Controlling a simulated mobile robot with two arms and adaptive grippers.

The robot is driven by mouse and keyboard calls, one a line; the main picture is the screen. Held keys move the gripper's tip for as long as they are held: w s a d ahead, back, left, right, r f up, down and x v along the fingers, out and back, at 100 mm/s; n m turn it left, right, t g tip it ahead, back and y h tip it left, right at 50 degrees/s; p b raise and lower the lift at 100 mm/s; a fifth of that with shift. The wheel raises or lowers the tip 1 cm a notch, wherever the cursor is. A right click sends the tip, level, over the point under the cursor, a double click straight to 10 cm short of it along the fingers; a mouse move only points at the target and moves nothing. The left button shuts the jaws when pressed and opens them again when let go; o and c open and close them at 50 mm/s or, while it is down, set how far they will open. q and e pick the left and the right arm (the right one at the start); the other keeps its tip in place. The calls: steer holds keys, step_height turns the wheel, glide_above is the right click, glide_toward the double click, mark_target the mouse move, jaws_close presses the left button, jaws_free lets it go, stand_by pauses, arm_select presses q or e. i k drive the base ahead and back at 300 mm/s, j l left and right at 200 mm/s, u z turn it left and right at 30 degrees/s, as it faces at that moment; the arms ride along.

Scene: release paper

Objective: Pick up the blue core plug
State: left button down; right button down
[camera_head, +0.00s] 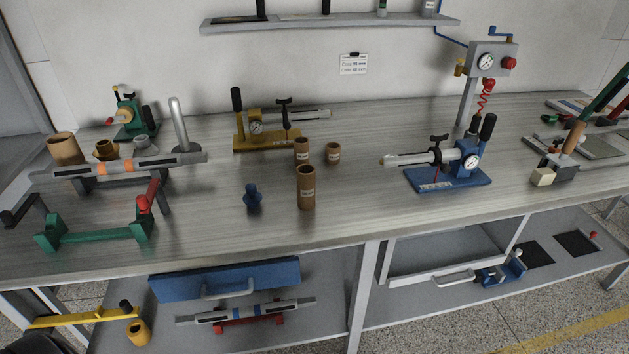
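The blue core plug (252,196) is a small dark blue piece with a narrower knob on top. It stands upright on the grey workbench (330,228), left of the middle and near the front edge. Nothing touches it. A tall brown cardboard core (306,188) stands to its right, with two shorter brown cores (302,150) (333,153) behind. Neither of my grippers is in view.
A yellow tool (262,132) sits behind the plug, and a blue tool (452,172) to the right. The bench around the plug is clear.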

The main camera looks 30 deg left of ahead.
mark_target(253, 198)
steer(key=u, duration=1.25)
